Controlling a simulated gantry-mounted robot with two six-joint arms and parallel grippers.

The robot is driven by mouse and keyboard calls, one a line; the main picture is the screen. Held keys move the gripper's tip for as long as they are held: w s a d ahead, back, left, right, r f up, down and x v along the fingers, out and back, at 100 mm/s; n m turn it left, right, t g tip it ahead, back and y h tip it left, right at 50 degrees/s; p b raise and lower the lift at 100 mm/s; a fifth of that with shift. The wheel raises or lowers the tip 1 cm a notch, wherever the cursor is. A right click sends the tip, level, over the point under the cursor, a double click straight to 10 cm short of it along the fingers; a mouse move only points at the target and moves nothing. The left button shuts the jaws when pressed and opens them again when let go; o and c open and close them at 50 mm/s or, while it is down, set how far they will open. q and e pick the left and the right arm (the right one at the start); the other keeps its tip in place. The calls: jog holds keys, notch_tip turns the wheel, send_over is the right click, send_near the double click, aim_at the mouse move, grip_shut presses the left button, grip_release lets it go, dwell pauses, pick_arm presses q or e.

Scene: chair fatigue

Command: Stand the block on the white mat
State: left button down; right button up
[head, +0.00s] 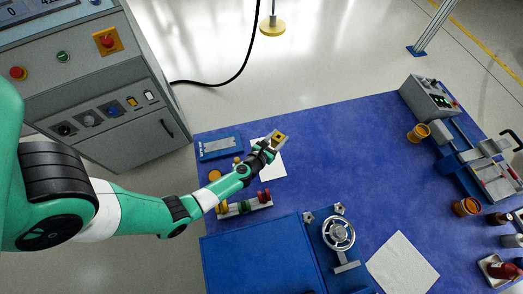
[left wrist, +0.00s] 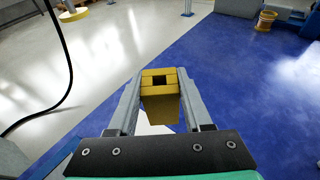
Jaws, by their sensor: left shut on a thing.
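A yellow block (head: 279,137) with a square hole in its end is in my left gripper (head: 272,140). In the left wrist view the block (left wrist: 161,96) sits between both grey fingers (left wrist: 160,98), which are shut on it. The white mat (head: 271,168) lies on the blue table under and beside the gripper in the head view, partly hidden by it. A piece of white shows below the block in the left wrist view. I cannot tell whether the block touches the mat. My right gripper is not in view.
A blue tray (head: 221,146) lies left of the mat. A rack with red and green parts (head: 245,206) stands nearer, by my forearm. A blue box (head: 258,258) and a handwheel device (head: 339,234) are nearer still. A white sheet (head: 402,264) lies at right; the table's middle is clear.

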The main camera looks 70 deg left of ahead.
pick_arm(q)
jog(key=shift+n+g+y, duration=0.4)
jog(key=shift+n+y, duration=0.1)
jog(key=shift+n, duration=0.1)
jog(key=s+f+b, duration=0.1)
jog(key=f+b, duration=0.1)
jog(key=f, duration=0.1)
jog(key=s+a+f+b, duration=0.1)
jog(key=f+b, duration=0.2)
jog(key=f, duration=0.1)
jog(key=s+a+f+b, duration=0.1)
jog(key=f+b, duration=0.1)
jog(key=f, duration=0.1)
jog(key=shift+a+f+b, duration=0.25)
jog(key=shift+b, duration=0.1)
notch_tip(320, 180, down, 4)
jog(key=b, duration=0.3)
jog(key=shift+w+r, duration=0.1)
jog(key=shift+r, duration=0.3)
jog(key=shift+c, duration=1.6)
grip_release()
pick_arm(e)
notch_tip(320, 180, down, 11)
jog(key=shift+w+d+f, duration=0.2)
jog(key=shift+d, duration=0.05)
